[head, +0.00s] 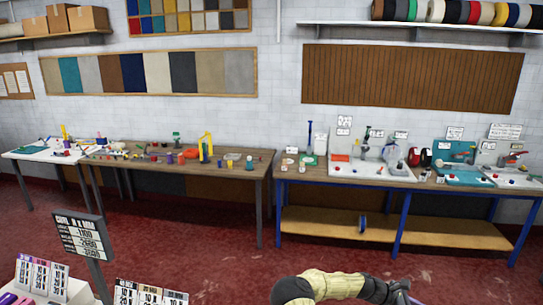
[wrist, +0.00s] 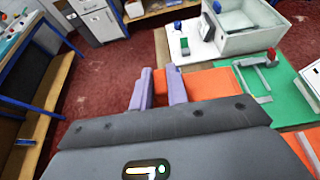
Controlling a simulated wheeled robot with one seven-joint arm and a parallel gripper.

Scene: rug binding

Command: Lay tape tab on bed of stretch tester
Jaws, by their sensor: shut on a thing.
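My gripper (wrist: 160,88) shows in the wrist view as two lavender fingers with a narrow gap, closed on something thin. The fingers are above the edge of a bench, just left of a flat orange patch (wrist: 208,83). A grey frame on a green base (wrist: 290,100) lies to the right; I cannot tell for sure whether it is the stretch tester. In the head view my gripper is mostly cut off at the bottom edge.
In the wrist view a white open box (wrist: 245,38) and a white plate with small coloured parts (wrist: 190,45) stand beyond. Red floor (wrist: 95,85) lies left. The head view shows a blue-legged bench (head: 345,181) and a crowded brown bench (head: 190,165) along the wall.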

